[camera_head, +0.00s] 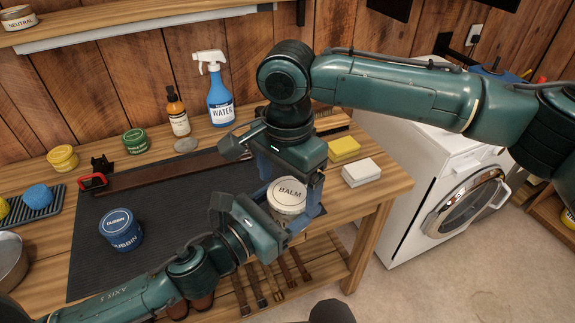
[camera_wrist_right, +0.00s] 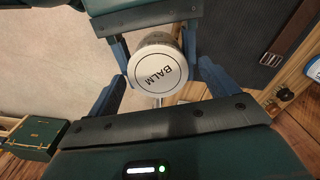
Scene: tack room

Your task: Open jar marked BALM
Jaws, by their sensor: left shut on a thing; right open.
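The jar marked BALM (camera_head: 288,191) has a white lid with dark lettering. It is held upright off the mat, near the table's front right edge. My left gripper (camera_head: 287,212) is shut on the jar's body from the front left. My right gripper (camera_head: 291,180) is open above the jar, its blue fingers on either side of the lid with gaps. In the right wrist view the round BALM lid (camera_wrist_right: 155,78) faces the camera between the right fingers, and my left gripper (camera_wrist_right: 154,40) shows beyond it. The jar's lower body is mostly hidden.
A blue DUBBIN jar (camera_head: 121,231) stands on the dark mat (camera_head: 165,215). A WATER spray bottle (camera_head: 220,95), brown bottle (camera_head: 177,112), green jar (camera_head: 136,141) and leather strap (camera_head: 165,172) lie behind. Yellow and white blocks (camera_head: 361,172) sit at right, beside a white washer (camera_head: 420,170).

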